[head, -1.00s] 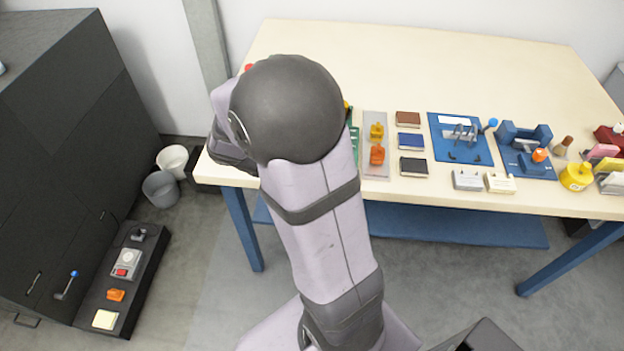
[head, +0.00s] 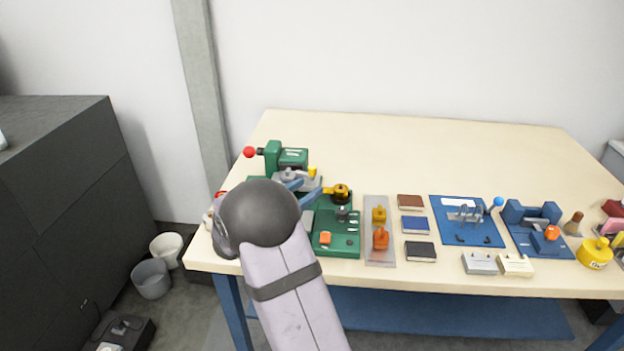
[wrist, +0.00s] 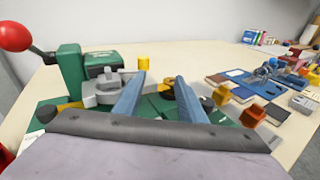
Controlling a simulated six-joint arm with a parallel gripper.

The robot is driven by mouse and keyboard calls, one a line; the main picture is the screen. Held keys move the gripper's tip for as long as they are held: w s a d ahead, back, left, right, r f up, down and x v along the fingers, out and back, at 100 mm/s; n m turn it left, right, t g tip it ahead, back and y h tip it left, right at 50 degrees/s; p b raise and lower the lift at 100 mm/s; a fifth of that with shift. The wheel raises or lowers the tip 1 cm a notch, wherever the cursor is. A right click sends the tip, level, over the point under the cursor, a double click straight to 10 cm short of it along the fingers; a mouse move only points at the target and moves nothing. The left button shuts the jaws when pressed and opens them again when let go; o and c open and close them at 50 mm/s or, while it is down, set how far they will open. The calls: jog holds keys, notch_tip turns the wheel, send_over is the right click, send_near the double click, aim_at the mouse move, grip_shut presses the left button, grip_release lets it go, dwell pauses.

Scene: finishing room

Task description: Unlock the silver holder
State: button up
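A silver-grey holder (head: 288,174) sits on a green machine (head: 272,157) at the table's left end. It also shows in the wrist view (wrist: 103,89), with an upright yellow knob (wrist: 143,62) at its right end. My gripper (wrist: 158,82) has two blue fingers standing apart with nothing held between them. The fingers are close to the holder's right part in the wrist view; contact cannot be told. In the head view my gripper (head: 304,190) is partly hidden by my dark wrist joint.
A red ball-ended lever (wrist: 16,37) sticks out at the machine's left. A black-and-yellow knob (head: 340,192) and a green base plate (head: 337,245) lie right of the gripper. Farther right are a grey tray (head: 379,258), notebooks and blue fixtures. The table's back is clear.

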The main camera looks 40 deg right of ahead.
aim_at(310, 171)
jog(key=shift+w+r+n+t+h, duration=0.2)
jog(key=shift+w+n+t, duration=0.25)
jog(key=shift+w, duration=0.3)
jog(key=shift+w+r+n+t+h, duration=0.15)
jog(key=shift+w+n+t, duration=0.3)
jog(key=shift+w, duration=0.25)
jog(key=shift+p+x, duration=0.6)
jog(key=shift+x, duration=3.05)
grip_shut()
